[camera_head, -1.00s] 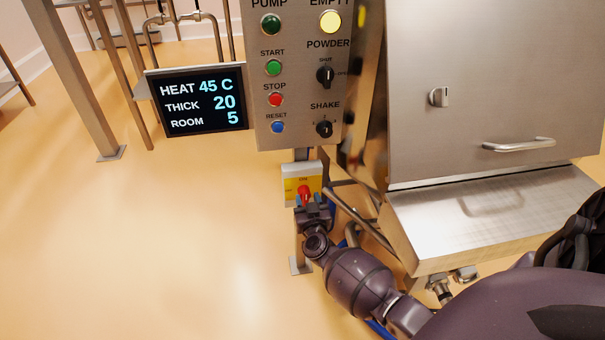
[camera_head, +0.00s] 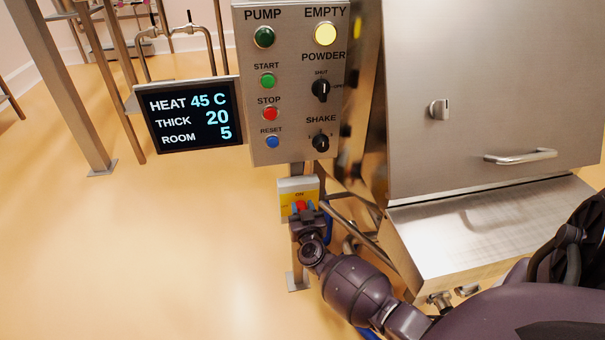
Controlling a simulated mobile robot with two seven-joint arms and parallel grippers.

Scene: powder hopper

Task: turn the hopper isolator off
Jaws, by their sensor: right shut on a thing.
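The hopper isolator (camera_head: 286,185) is a small grey box with a yellow plate on a post below the control panel. The word ON shows at the top of its plate. Its red handle (camera_head: 300,206) is at the plate's middle and partly hidden by my gripper. My right gripper (camera_head: 303,209) comes up from the lower right and is shut on the red handle. The fingers cover the lower part of the plate, and the handle's exact angle is hard to tell. My left gripper is not in view.
The steel control panel (camera_head: 294,100) with buttons and knobs hangs just above the isolator. A black display (camera_head: 194,115) reads HEAT 45 C, THICK 20, ROOM 5. The steel hopper (camera_head: 490,95) with its tray (camera_head: 480,228) stands to the right. The floor (camera_head: 170,250) at left is clear.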

